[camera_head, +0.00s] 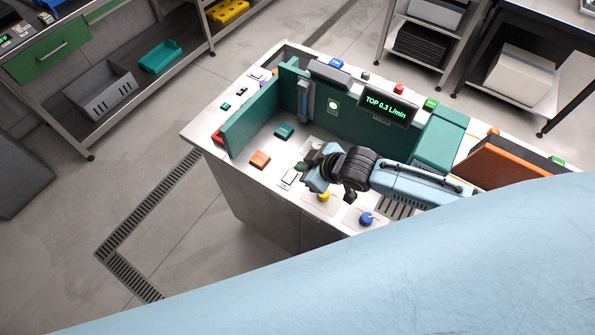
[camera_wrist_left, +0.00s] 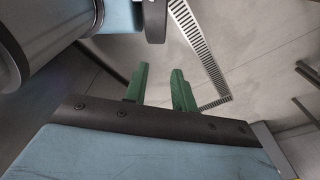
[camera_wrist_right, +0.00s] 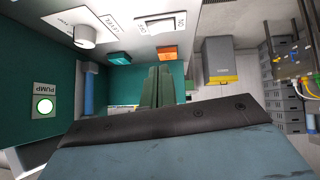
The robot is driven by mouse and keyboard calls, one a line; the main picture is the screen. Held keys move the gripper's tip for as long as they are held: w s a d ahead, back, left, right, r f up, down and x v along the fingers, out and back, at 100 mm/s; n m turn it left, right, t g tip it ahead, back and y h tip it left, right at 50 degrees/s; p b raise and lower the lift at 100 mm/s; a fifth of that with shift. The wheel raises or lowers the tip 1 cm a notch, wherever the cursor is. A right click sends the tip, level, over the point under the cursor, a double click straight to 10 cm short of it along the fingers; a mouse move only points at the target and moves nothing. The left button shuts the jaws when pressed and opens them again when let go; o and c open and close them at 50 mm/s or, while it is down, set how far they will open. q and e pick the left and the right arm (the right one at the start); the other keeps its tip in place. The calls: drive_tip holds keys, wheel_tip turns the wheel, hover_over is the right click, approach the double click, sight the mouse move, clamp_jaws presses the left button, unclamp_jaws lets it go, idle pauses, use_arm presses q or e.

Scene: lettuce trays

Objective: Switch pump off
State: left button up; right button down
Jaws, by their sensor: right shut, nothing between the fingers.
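The pump switch is a white rocker on a plate marked ON and OFF in the right wrist view (camera_wrist_right: 160,23); which side is pressed in is hard to tell. In the head view the switch (camera_head: 290,178) lies on the bench top just left of my right gripper (camera_head: 308,168). That gripper's green fingers are together and empty in the right wrist view (camera_wrist_right: 158,84), apart from the switch. The lamp labelled PUMP (camera_wrist_right: 45,105) glows pale green; it also shows in the head view (camera_head: 333,105). My left gripper (camera_wrist_left: 160,85) is open and empty above the floor.
A display (camera_head: 386,108) reads TOP 0.3 L/min. An orange block (camera_head: 260,160) and a teal block (camera_head: 284,131) lie left of the switch. A yellow knob (camera_head: 324,196) and a blue knob (camera_head: 366,218) sit along the front edge. A teal panel (camera_head: 250,118) stands at left.

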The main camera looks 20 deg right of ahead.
sight(289, 172)
drive_tip(key=f, duration=0.1)
drive_tip(key=w+f, duration=0.1)
drive_tip(key=f, duration=0.1)
drive_tip(key=w+a+f, duration=0.1)
drive_tip(key=shift+w+f, duration=0.15)
drive_tip(key=shift+f, duration=0.1)
use_arm(q)
drive_tip(key=shift+s+f, duration=0.35)
drive_tip(key=shift+s, duration=0.3)
use_arm(e)
drive_tip(key=shift+f, duration=0.9)
use_arm(q)
drive_tip(key=shift+f+b, duration=0.1)
drive_tip(key=shift+b, duration=0.25)
use_arm(e)
drive_tip(key=shift+w, duration=0.1)
